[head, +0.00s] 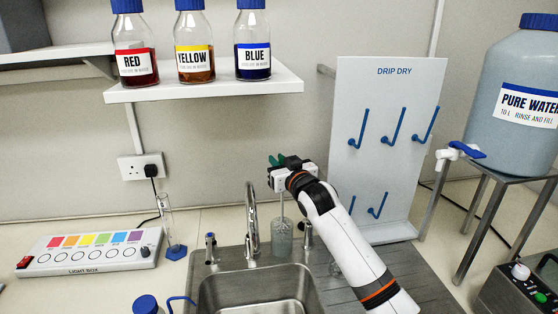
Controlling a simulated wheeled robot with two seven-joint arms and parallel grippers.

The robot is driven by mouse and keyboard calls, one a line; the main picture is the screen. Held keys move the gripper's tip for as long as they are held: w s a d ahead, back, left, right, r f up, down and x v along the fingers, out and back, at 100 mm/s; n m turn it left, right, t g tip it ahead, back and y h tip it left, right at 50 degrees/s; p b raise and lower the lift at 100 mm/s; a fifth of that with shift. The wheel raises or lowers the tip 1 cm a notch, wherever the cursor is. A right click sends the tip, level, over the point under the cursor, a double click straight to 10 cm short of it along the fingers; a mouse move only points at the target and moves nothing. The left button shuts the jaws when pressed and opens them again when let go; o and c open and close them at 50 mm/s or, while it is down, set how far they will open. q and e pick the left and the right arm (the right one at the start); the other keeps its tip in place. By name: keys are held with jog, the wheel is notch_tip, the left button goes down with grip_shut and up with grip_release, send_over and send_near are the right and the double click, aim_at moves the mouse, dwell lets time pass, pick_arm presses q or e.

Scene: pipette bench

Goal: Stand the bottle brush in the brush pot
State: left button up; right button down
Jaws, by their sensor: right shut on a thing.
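My right gripper (279,178) is behind the sink, shut on the bottle brush. The brush's green handle (276,160) shows at the gripper's jaws. Its thin shaft (281,208) runs down, close to upright, from under the gripper. Directly below is the greyish, see-through brush pot (282,240), standing at the back of the sink between the tap and the right tap handle. The shaft's lower end meets the pot's mouth in the picture. I cannot tell how deep the bristles are inside it. My left gripper is not in view.
The curved tap (252,222) stands close left of the pot, the sink (262,290) in front. A drip-dry board (385,85) with blue pegs is right. A light box (88,252) and glass cylinder (168,222) are left. A shelf (205,88) with three bottles is above.

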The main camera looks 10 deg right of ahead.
jog(key=c, duration=1.3)
grip_release()
jog(key=shift+o, duration=0.2)
jog(key=shift+s, duration=0.1)
jog(key=b+v, duration=0.2)
jog(key=v, duration=1)
jog(key=shift+b, duration=0.3)
jog(key=shift+a, duration=0.1)
